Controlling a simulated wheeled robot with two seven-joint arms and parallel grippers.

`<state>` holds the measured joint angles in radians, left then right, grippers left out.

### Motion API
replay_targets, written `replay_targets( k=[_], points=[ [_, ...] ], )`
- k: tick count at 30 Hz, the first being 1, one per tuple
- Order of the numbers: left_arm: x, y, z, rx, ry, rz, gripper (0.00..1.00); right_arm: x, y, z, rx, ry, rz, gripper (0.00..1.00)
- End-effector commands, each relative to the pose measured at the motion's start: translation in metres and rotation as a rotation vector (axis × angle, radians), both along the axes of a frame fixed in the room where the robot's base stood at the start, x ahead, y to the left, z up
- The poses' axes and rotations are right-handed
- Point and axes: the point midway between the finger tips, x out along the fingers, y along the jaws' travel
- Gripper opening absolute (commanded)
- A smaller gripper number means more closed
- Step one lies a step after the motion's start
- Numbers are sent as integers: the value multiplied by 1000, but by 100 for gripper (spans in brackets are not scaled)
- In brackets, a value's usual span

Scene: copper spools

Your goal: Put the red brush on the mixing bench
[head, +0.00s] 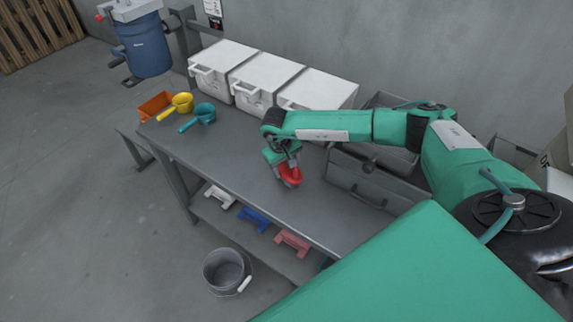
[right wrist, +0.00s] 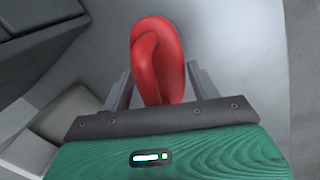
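The red brush (head: 290,175) is at the end of my right gripper (head: 283,162), over the front part of the grey bench. In the right wrist view the red brush (right wrist: 157,60) is a rounded, folded red shape between the two fingers of my right gripper (right wrist: 160,90). The gripper hides part of the brush, and I cannot tell whether the brush touches the bench top (head: 235,155). My left gripper is not in view.
An orange tray (head: 155,106), a yellow scoop (head: 181,104) and a teal scoop (head: 204,113) are at the bench's left end. White bins (head: 268,80) line the back. A grey drawer box (head: 362,182) stands to the right. A bucket (head: 227,271) is on the floor.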

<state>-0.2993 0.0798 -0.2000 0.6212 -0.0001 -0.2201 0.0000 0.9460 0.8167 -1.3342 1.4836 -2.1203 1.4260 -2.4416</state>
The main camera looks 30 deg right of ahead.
Motion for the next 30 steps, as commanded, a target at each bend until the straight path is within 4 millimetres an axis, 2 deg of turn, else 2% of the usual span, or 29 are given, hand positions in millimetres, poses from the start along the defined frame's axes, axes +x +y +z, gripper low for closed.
replay_targets(
  k=[14, 17, 27, 30],
  points=[
    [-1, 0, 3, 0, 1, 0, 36, 1, 1, 7, 1, -2, 0, 74],
    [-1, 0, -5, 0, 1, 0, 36, 1, 4, 22, 1, -5, 3, 74],
    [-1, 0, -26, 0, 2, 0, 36, 1, 17, 93, 1, -5, 2, 74],
    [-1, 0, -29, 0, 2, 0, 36, 1, 20, 107, 1, -3, 1, 74]
  ],
)
